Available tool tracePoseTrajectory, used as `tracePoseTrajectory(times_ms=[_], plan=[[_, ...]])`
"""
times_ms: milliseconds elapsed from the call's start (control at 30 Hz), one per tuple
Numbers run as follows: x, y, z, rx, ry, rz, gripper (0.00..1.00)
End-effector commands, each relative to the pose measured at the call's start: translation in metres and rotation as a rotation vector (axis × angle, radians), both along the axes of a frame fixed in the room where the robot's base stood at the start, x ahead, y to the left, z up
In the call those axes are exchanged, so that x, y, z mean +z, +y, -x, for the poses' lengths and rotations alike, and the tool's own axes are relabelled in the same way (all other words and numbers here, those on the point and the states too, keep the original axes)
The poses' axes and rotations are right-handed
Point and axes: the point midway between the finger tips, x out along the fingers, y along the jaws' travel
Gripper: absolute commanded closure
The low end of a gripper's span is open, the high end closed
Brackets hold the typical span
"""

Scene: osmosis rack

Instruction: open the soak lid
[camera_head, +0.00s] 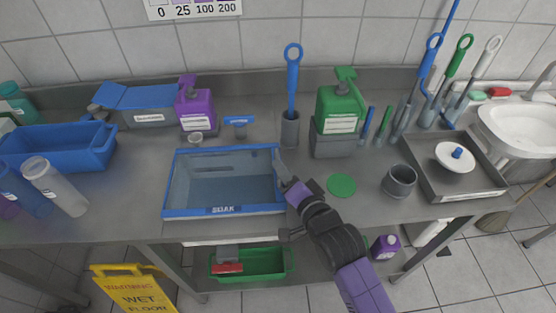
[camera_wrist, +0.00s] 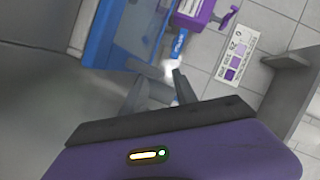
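The soak box (camera_head: 223,210) sits at the middle of the steel counter, with a blue rim and a "SOAK" label on its front. Its clear, blue-edged lid (camera_head: 225,172) appears to lie closed over it. My gripper (camera_head: 283,168) is at the right edge of the box, close to the rim; I cannot tell whether it touches. In the wrist view, the fingers of my gripper (camera_wrist: 165,72) stand apart with nothing seen held between them. The blue edge of the box (camera_wrist: 103,32) shows to the left of the fingers there.
A purple pump bottle (camera_head: 195,107) and a blue brush in a holder (camera_head: 290,130) stand behind the box. A green pump bottle (camera_head: 340,108), green disc (camera_head: 341,185) and grey cup (camera_head: 398,181) are to the right. A blue bin (camera_head: 60,150) is at left.

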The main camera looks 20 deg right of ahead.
Motion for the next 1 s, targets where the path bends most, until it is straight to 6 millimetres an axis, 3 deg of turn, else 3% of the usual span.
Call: tracePoseTrajectory(times_ms=[100,300,667,867,1000], plan=[[-0.002,0.0,-0.02,0.0,0.0,0.0,0.66],[-0.008,0.001,-0.04,0.0,0.0,0.002,0.66],[-0.01,0.0,-0.046,0.0,-0.001,0.002,0.66],[-0.01,0.0,-0.045,0.0,-0.001,0.002,1.0],[-0.01,0.0,-0.045,0.0,-0.001,0.002,1.0]])
